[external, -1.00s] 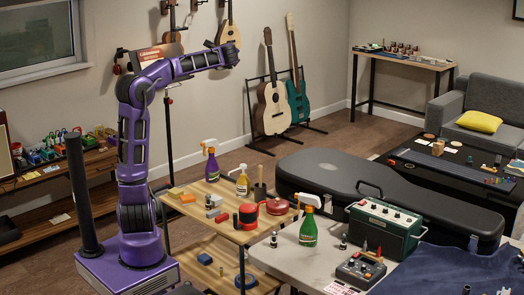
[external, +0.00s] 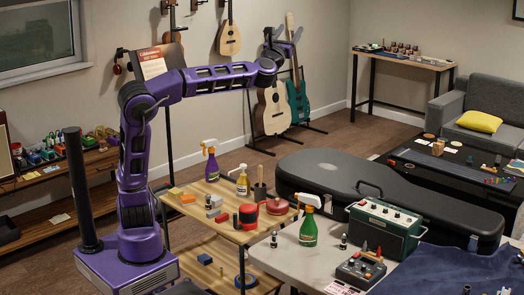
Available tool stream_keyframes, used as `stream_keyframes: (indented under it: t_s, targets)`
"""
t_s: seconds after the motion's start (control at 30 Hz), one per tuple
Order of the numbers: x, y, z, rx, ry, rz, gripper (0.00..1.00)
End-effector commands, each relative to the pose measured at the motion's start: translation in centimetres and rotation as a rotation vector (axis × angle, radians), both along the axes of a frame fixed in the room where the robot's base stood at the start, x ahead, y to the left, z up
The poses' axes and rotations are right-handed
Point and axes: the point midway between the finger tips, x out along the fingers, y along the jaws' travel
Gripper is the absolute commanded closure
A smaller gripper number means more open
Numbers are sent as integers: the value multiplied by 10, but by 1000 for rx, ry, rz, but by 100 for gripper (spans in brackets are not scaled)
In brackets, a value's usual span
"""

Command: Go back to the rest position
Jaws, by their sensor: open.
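My purple arm rises from its base (external: 128,262) at the left, and its forearm (external: 220,76) reaches nearly level to the right. My gripper (external: 293,38) is at the end of it, high in the air, and in the picture it overlaps the tops of the guitars by the wall. It is small here, but it looks open, and I see nothing in it.
Below the arm stands a wooden table (external: 218,187) with spray bottles (external: 242,182) and small items. A black guitar case (external: 400,200), a green amplifier (external: 385,230) and a green spray bottle (external: 308,228) are to its right. The air around the gripper looks clear.

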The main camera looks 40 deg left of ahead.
Motion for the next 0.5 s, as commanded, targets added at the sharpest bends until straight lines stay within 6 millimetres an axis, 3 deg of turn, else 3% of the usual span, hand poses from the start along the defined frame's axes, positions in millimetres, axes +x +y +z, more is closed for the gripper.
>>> stream_keyframes:
  t_s: [0.27,0.5]
  targets:
    - [-31,65,-79,-479,27,65,38]
    - [-110,151,-186,-1226,-97,231,38]
